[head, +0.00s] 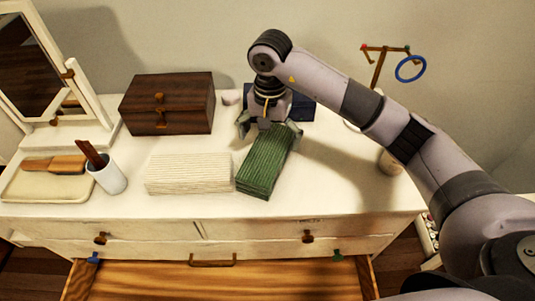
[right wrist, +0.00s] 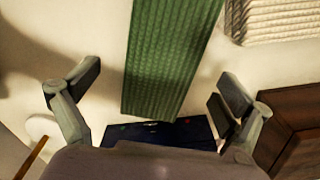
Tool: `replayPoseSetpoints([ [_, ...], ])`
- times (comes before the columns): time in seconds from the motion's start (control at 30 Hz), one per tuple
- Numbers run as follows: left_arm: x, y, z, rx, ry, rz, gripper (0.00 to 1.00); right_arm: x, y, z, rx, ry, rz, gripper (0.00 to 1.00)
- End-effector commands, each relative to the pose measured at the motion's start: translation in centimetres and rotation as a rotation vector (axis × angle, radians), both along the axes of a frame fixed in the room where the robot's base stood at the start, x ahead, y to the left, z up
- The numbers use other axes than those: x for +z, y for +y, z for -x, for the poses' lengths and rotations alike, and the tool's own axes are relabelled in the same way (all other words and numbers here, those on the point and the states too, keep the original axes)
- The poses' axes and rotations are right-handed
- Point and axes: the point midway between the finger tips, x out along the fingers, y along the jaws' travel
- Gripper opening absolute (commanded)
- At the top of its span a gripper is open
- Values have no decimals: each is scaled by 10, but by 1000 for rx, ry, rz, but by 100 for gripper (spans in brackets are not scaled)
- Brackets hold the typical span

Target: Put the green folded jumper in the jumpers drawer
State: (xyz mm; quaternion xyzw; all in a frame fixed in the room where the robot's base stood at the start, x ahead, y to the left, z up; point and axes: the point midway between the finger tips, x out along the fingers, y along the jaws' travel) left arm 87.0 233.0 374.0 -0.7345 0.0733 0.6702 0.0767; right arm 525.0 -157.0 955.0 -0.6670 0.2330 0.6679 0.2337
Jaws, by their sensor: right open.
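The green folded jumper (head: 265,165) lies flat on the white dresser top, angled, its front end near the front edge. In the right wrist view the jumper (right wrist: 170,55) extends between my fingers, with space on both sides. My right gripper (head: 269,130) is open above the jumper's back end, pointing down; its fingers (right wrist: 155,88) do not grip it. Contact with the jumper cannot be told. A drawer (head: 215,282) below the top row is pulled out at the bottom of the head view, its visible wooden inside bare; no label is readable. My left gripper is not in view.
A cream folded garment (head: 188,174) lies just left of the jumper. A brown wooden box (head: 168,104), a white cup (head: 108,178), a tray (head: 45,187) and a mirror (head: 35,65) stand left. A dark blue item (right wrist: 165,134) lies behind the jumper. A jewellery stand (head: 378,65) is at right.

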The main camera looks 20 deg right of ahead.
Motion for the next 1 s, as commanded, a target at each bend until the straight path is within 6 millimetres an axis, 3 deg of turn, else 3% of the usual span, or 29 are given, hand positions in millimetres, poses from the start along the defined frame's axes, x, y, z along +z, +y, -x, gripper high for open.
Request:
replayPoseSetpoints([
  [0.13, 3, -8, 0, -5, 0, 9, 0, -10, 0, 0, 1, 1, 1, 97],
  [0.6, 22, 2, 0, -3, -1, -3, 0, -60, 7, 6, 0, 1, 0, 97],
  [0.87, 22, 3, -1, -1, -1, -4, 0, -63, 7, 5, 1, -1, 1, 97],
  [1.0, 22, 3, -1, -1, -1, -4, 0, -63, 7, 5, 1, -1, 1, 87],
])
